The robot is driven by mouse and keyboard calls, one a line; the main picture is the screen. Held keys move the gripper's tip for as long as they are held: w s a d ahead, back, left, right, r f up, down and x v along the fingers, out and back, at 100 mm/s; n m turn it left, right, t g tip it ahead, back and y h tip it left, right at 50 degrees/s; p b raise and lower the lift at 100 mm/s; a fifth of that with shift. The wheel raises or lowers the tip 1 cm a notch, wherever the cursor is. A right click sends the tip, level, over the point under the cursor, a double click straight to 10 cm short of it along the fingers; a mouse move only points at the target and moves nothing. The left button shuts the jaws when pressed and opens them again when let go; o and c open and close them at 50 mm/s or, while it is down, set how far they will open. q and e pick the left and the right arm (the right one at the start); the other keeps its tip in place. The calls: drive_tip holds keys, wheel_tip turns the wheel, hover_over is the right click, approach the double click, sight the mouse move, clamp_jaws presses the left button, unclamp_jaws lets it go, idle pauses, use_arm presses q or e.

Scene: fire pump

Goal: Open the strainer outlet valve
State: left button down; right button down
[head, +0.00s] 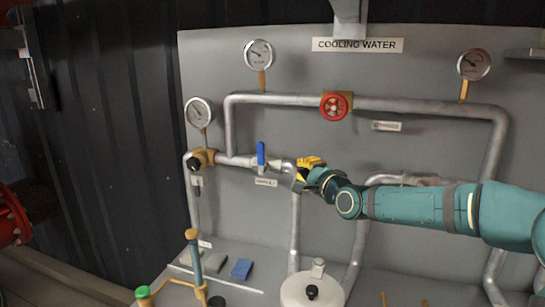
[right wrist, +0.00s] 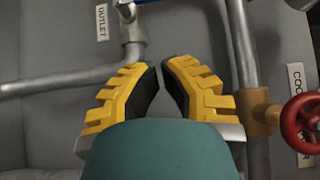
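The strainer outlet valve has a blue lever (head: 261,154) that stands upright, crosswise to the level pipe, above a small label (head: 265,182). In the right wrist view that label (right wrist: 102,22) reads OUTLET, and only a bit of the blue lever (right wrist: 136,2) shows at the top edge. My right gripper (head: 299,174), with yellow fingers, is to the right of the lever and slightly lower, apart from it. In the right wrist view its fingertips (right wrist: 161,66) are close together with nothing between them. My left gripper is not in view.
A red handwheel (head: 334,106) is on the upper pipe. Gauges (head: 258,54) stand above the pipes. A pipe (head: 295,215) runs down below my right gripper. A brass fitting (head: 201,158) is left of the lever. Blue and dark blocks (head: 241,268) lie on the ledge below.

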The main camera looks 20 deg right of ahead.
sight(261, 159)
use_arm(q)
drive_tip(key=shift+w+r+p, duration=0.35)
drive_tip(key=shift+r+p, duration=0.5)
use_arm(e)
drive_tip(key=w+a, duration=0.5)
drive_tip(key=w, duration=0.7)
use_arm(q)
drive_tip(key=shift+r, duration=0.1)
use_arm(e)
drive_tip(key=shift+a, duration=0.1)
use_arm(q)
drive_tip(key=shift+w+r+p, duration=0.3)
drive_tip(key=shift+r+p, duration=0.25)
drive_tip(key=shift+p, duration=0.15)
use_arm(e)
drive_tip(key=shift+w+a+r+n+g, duration=0.15)
drive_tip(key=shift+a+n+g, duration=0.05)
drive_tip(key=shift+n+g, duration=0.1)
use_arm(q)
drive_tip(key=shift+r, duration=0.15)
